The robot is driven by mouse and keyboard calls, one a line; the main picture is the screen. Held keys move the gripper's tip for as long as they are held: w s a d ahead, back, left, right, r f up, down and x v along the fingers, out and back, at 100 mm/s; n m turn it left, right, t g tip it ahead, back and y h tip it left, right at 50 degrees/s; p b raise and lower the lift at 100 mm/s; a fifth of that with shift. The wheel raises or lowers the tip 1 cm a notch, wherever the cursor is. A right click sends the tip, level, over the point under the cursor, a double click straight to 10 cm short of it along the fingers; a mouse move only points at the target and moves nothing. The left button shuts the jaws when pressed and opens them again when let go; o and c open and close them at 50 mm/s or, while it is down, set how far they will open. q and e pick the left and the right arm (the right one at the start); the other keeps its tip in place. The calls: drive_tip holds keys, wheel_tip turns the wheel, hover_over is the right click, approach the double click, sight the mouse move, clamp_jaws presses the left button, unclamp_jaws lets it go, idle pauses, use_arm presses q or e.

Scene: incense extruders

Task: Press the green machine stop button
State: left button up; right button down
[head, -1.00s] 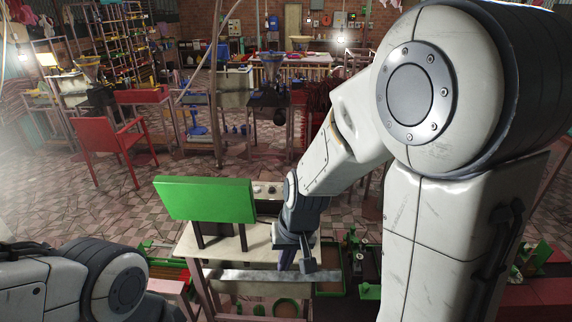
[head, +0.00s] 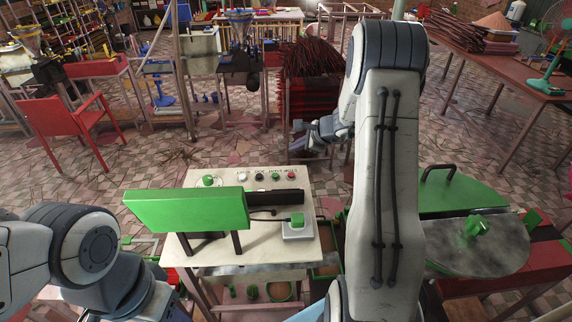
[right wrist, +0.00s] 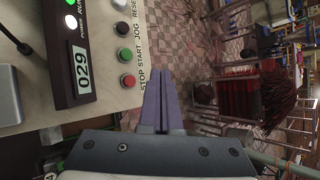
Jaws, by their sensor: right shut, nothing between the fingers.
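The machine has a tilted green panel (head: 185,210) and a pale top (head: 262,238) with a row of buttons along its far edge. The red button (head: 291,176) sits at the right end of that row. In the right wrist view the red button (right wrist: 127,82) is beside the label STOP, with a green button (right wrist: 126,55) beside START. My right gripper (head: 297,140) is shut and empty, beyond the machine's far edge, apart from the buttons. In the wrist view its fingertips (right wrist: 160,72) are right of the red button. My left arm shows at lower left; its gripper is not visible.
A white box with a green knob (head: 297,226) stands on the machine top. A red chair (head: 72,118) stands left, a table with a fan (head: 500,60) right. Tiled floor lies open beyond the machine.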

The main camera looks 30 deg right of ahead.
drive_tip(key=b, duration=0.6)
hover_over(290, 172)
drive_tip(key=s, duration=0.2)
drive_tip(key=f, duration=0.8)
drive_tip(key=shift+s+d, duration=0.1)
drive_tip(key=shift+d, duration=0.2)
use_arm(q)
wheel_tip(290, 172, down, 7)
drive_tip(key=shift+w+a+b, duration=0.2)
drive_tip(key=shift+w+b, duration=0.15)
drive_tip(key=shift+b, duration=0.05)
use_arm(e)
drive_tip(key=shift+f, duration=0.35)
use_arm(q)
drive_tip(key=shift+f+b, duration=0.55)
drive_tip(key=shift+b, duration=0.1)
use_arm(e)
drive_tip(key=shift+f, duration=0.4)
